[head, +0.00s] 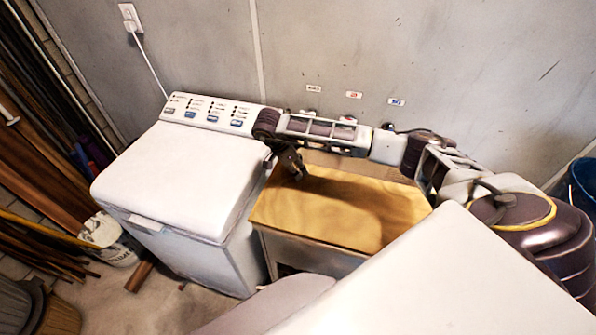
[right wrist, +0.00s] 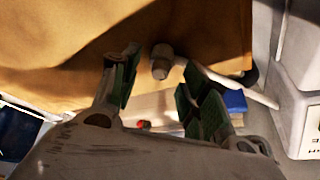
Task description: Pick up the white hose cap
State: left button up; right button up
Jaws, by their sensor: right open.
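A small pale grey-beige cylindrical piece (right wrist: 162,61), which looks like the hose cap, shows in the right wrist view over the wooden top's edge. A white hose or pipe (right wrist: 236,84) runs close by it. My right gripper (right wrist: 158,66) is open, and the piece appears between its fingertips in that view; I cannot tell whether they touch it. In the head view my right gripper (head: 297,172) points down over the back left of the wooden top (head: 365,205). The cap is not distinguishable there. My left gripper is not in view.
A white washer (head: 175,180) with a raised control panel (head: 213,113) stands left of the wooden top. The wall with small labels (head: 353,95) is close behind. A blue item (right wrist: 235,101) lies past the fingers. A white bucket (head: 112,240) stands at the left.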

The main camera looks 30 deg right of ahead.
aim_at(298, 170)
jog(key=shift+x, duration=1.05)
jog(key=shift+c, duration=0.3)
jog(key=c, duration=0.9)
jog(key=shift+r, duration=0.2)
jog(key=shift+r+b, duration=0.9)
jog(key=shift+r, duration=3.95)
jog(key=shift+f, duration=0.1)
